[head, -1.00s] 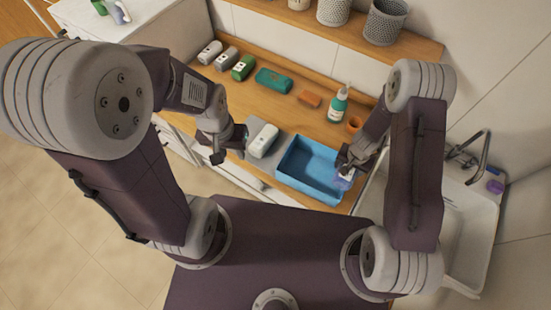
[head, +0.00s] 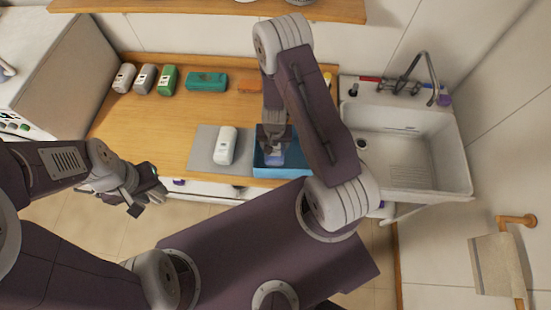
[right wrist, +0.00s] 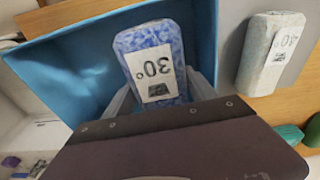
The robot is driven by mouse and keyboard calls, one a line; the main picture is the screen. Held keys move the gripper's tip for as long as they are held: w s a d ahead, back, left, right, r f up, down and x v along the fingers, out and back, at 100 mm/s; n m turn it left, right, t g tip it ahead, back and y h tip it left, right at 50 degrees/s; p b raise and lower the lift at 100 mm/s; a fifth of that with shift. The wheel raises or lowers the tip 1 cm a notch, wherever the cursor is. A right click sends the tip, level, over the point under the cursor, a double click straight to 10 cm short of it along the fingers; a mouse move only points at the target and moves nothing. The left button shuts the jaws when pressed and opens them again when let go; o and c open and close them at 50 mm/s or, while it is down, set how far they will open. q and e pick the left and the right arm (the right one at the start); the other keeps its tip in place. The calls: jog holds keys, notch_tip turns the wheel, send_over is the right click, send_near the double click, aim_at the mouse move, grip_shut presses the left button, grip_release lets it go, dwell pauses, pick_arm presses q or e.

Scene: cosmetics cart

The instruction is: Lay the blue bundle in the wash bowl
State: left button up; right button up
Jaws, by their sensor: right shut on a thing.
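The blue bundle (right wrist: 150,42) is speckled blue and white with a "30°" label. My right gripper (head: 274,148) is shut on it, with one finger on each side in the right wrist view (right wrist: 160,95). The bundle also shows in the head view (head: 277,158), within the outline of the wash bowl (head: 262,171), a blue rectangular tub on the counter. I cannot tell whether it touches the bowl's floor. The bowl's blue wall fills the upper left of the right wrist view (right wrist: 60,65). My left gripper (head: 145,195) looks open and empty, off the counter's front edge.
A white bundle (head: 226,146) lies on a grey mat (head: 203,150) left of the bowl. Grey, green and teal packs (head: 206,82) line the counter's back. A white sink (head: 400,150) is at right. My right arm hides part of the bowl.

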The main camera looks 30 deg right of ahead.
jog(key=shift+w+a+f, duration=0.1)
jog(key=shift+a+f, duration=0.2)
jog(key=shift+f, duration=0.6)
jog(key=shift+d, duration=0.2)
jog(key=f, duration=0.4)
jog(key=shift+s+d, duration=0.3)
jog(key=shift+s, duration=0.05)
jog(key=shift+w+a+f, duration=0.1)
jog(key=shift+w+f, duration=0.05)
jog(key=shift+w+a, duration=0.15)
pick_arm(q)
jog(key=shift+f, duration=0.3)
pick_arm(e)
jog(key=shift+f, duration=0.1)
pick_arm(q)
jog(key=shift+s+d, duration=0.1)
jog(key=shift+d, duration=0.05)
pick_arm(e)
jog(key=o, duration=1.2)
